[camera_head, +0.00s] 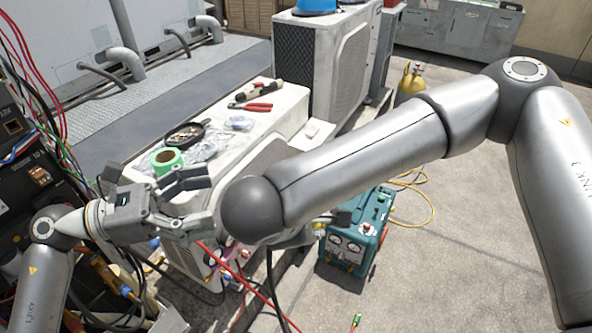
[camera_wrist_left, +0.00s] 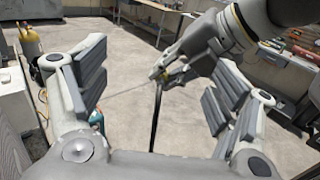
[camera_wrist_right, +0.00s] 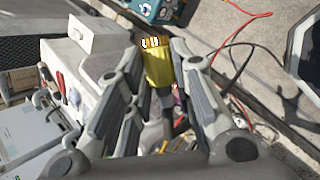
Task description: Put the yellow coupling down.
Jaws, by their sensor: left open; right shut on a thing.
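The yellow coupling (camera_wrist_right: 157,66) stands between the fingers of my right gripper (camera_wrist_right: 160,88) in the right wrist view, and the fingers are shut on it. The right gripper also shows in the left wrist view (camera_wrist_left: 168,74), with a bit of yellow at its tips and a dark hose or rod below. In the head view my right arm hides the coupling. My left gripper (camera_head: 203,203) is open and empty, close to the front corner of the white condenser (camera_head: 270,135).
On the condenser top lie green tape (camera_head: 167,160), a black dish (camera_head: 186,134) and red-handled pliers (camera_head: 250,106). A teal recovery machine (camera_head: 352,240) stands on the ground beyond my right arm. Red and black hoses run below. Concrete at right is open.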

